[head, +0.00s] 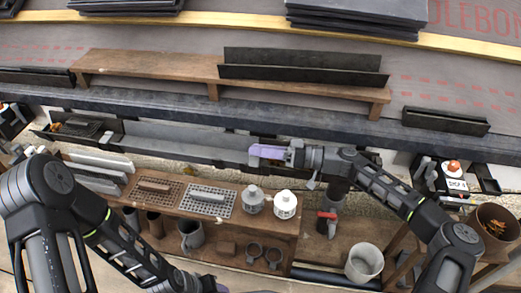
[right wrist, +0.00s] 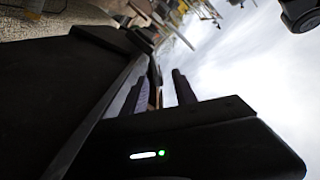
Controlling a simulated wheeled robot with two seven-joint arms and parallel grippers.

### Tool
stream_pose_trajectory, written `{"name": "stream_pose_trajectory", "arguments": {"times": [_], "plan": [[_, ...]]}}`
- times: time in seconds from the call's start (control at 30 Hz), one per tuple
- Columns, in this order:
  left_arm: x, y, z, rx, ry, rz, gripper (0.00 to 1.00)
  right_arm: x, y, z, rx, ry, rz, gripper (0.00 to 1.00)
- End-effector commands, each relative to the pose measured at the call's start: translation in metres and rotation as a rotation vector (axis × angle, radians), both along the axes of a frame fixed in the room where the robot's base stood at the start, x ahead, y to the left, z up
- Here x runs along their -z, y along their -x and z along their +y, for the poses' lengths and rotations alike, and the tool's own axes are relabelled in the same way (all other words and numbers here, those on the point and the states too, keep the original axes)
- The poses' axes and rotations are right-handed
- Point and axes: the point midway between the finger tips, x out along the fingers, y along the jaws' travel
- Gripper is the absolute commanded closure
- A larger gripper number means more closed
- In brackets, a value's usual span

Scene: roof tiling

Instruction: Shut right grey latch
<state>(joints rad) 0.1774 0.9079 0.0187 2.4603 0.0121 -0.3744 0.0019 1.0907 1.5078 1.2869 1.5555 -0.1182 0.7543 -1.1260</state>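My right gripper (head: 258,153) reaches in from the right over the long grey gutter (head: 205,146), its purple fingers pointing left. In the right wrist view its two fingers (right wrist: 160,88) stand apart with a gap between them, and no held object shows. A small grey tab (head: 312,184) hangs just below the gripper body; I cannot tell whether it is the right grey latch. The latch is not clearly seen, and the gripper may hide it. My left gripper (head: 222,288) shows only as a small piece at the bottom edge, so its opening is hidden.
A white bucket (head: 364,262) and a brown pot (head: 497,225) stand at right. A wooden shelf (head: 150,64) and dark slate stacks (head: 355,14) lie on the roof above.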

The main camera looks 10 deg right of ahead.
Motion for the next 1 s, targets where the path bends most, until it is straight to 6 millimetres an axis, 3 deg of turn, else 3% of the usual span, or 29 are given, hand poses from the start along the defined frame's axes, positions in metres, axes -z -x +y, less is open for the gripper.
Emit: {"name": "stream_pose_trajectory", "arguments": {"times": [0.6,1.0], "plan": [[-0.037,0.006,-0.002,0.005,-0.007,0.004,0.51,-0.094,0.0,0.0,0.001,0.001,-0.002,0.66],[-0.037,0.007,-0.002,0.005,-0.008,0.003,0.51,-0.098,0.0,0.0,0.0,0.0,0.0,0.66]]}}
